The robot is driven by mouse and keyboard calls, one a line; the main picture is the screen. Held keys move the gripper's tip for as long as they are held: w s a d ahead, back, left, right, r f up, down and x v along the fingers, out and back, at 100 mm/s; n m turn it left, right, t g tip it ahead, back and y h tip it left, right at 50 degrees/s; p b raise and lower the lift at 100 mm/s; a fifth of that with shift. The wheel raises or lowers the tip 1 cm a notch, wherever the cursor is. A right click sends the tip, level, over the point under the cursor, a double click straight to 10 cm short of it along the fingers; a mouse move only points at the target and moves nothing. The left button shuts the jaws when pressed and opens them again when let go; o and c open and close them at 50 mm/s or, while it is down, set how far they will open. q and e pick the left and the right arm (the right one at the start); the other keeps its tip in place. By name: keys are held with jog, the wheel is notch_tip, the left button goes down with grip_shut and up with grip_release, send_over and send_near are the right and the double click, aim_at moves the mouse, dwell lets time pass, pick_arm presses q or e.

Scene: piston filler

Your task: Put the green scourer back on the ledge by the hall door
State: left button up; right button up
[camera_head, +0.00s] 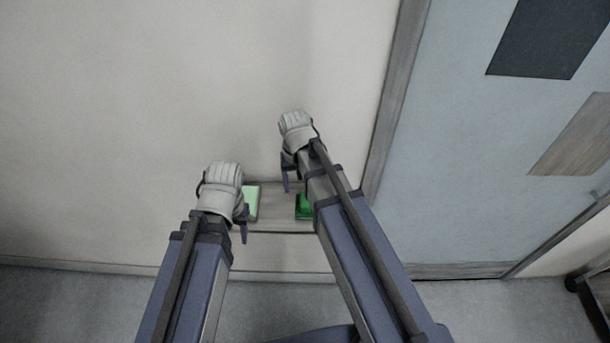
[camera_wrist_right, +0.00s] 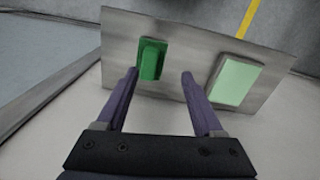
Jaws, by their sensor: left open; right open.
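A dark green block, which I take for the green scourer (camera_head: 303,207), rests on the ledge (camera_head: 275,207) against the wall left of the door. The scourer (camera_wrist_right: 151,60) also shows in the right wrist view, near one end of the ledge (camera_wrist_right: 195,55). My right gripper (camera_head: 288,172) is open. In its wrist view the two fingertips (camera_wrist_right: 159,74) point at the ledge, with the scourer just beyond and between them, and nothing is gripped. My left gripper (camera_head: 241,215) is open beside the ledge's left end, its fingers partly hidden. My right arm partly covers the scourer in the head view.
A pale green rectangular pad (camera_head: 251,203) lies at the ledge's left side, close to my left gripper; it also shows in the right wrist view (camera_wrist_right: 235,80). The grey-blue door (camera_head: 470,150) and its frame (camera_head: 395,95) stand to the right. The wall above is bare.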

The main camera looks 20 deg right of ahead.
jog(key=s+a+n+h, duration=0.1)
jog(key=s+a+n, duration=0.4)
jog(key=s, duration=0.7)
jog(key=a, duration=0.2)
jog(key=shift+a+n, duration=0.3)
jog(key=shift+a, duration=0.1)
jog(key=shift+r, duration=0.1)
notch_tip(320, 180, down, 17)
jog(key=b, duration=1.7)
jog(key=shift+f, duration=0.2)
jog(key=shift+w, duration=0.1)
